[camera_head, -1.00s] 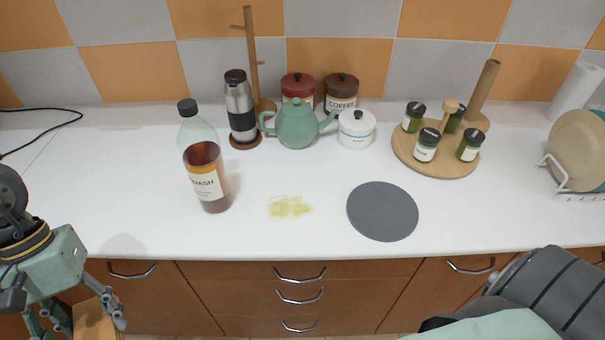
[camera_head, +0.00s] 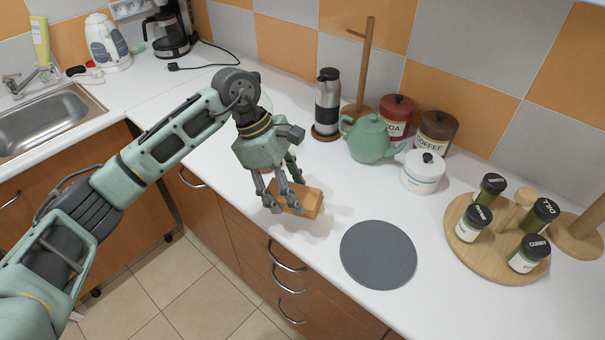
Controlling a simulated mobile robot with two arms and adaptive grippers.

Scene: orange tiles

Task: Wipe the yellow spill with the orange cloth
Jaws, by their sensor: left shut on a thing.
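The orange cloth (camera_head: 309,203) looks like a small folded block, held low at the counter's front edge. My left gripper (camera_head: 284,195) is shut on it, fingers pointing down. I cannot tell whether the cloth touches the counter. The yellow spill is not clearly visible; the cloth and gripper cover the area left of the grey round mat where it lay. My right gripper is out of view.
The grey round mat (camera_head: 378,254) lies right of the cloth. The teapot (camera_head: 369,139), steel flask (camera_head: 328,104) and white jar (camera_head: 423,171) stand behind. A spice board (camera_head: 462,252) is at right.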

